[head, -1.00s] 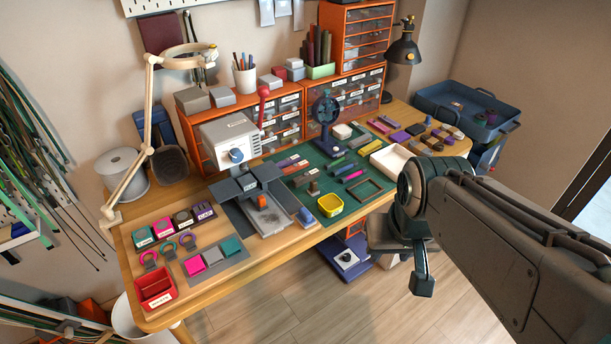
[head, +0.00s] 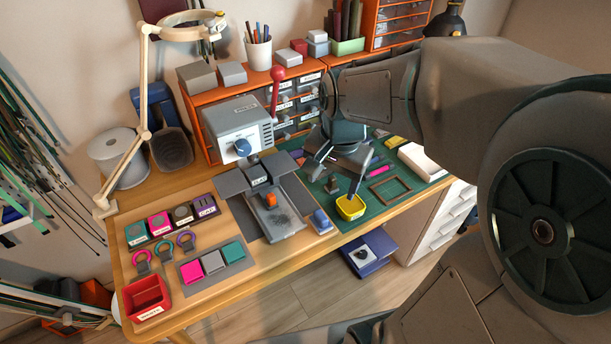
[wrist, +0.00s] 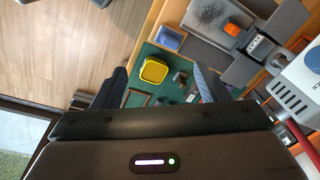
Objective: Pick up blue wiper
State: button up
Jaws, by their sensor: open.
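The blue wiper (head: 321,222) is a small blue block lying near the table's front edge, just right of the grey press. It also shows in the wrist view (wrist: 170,39), beyond the fingers and slightly above the yellow tray. My gripper (head: 336,181) is open and empty above the green mat, to the right of and above the wiper in the head view. In the wrist view the two fingers (wrist: 160,80) are spread wide with nothing between them at their tips. The wiper is unobstructed in both views.
A yellow tray (head: 349,209) sits right of the wiper, partly behind one finger. The grey press (head: 236,135) stands left of my gripper. A brown frame (head: 389,190) and a white tray (head: 422,160) lie to the right. Small tools lie on the green mat (head: 410,193).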

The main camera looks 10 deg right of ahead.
aim_at(321, 215)
jog(key=w+f+m+b, duration=0.1)
jog(key=w+f+m, duration=0.1)
jog(key=f, duration=0.4)
jog(key=w+f+m+b, duration=0.1)
jog(key=w+f+m, duration=0.1)
jog(key=f, duration=0.5)
jog(key=w+f+m+g+b, duration=0.1)
jog(key=f+m, duration=0.1)
jog(key=f, duration=0.5)
jog(key=shift+w, duration=0.4)
jog(key=shift+r, duration=0.1)
jog(key=c, duration=0.7)
